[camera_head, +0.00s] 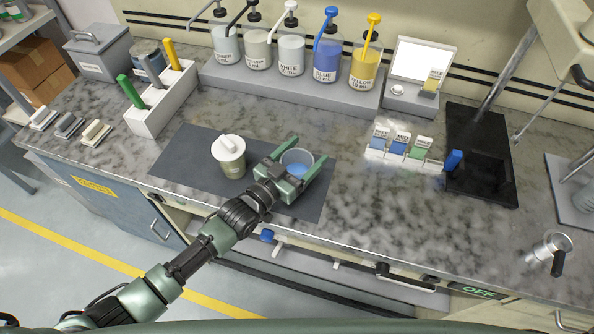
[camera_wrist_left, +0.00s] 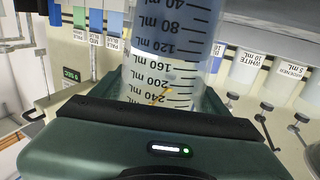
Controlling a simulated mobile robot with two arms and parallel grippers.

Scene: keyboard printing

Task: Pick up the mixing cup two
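A clear cup (camera_head: 297,162) with blue liquid stands at the right part of the dark mat (camera_head: 185,160). My left gripper (camera_head: 302,160) has one finger on each side of this cup. In the left wrist view the clear cup (camera_wrist_left: 170,60) with mL marks fills the space between the fingers, very near both. I cannot tell whether the fingers press on it or whether it rests on the mat. Part of its lower wall is hidden by the gripper. A second cup (camera_head: 231,165), pale green with a white lid, stands left of the gripper. No label marks cup two. My right gripper is not in view.
Pump bottles, including a blue one (camera_head: 326,62) and a yellow one (camera_head: 364,68), stand on a grey riser behind. A white rack (camera_head: 166,108) of colored handles is at left. A small strip rack (camera_head: 400,160) and black sink tray (camera_head: 487,125) are at right.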

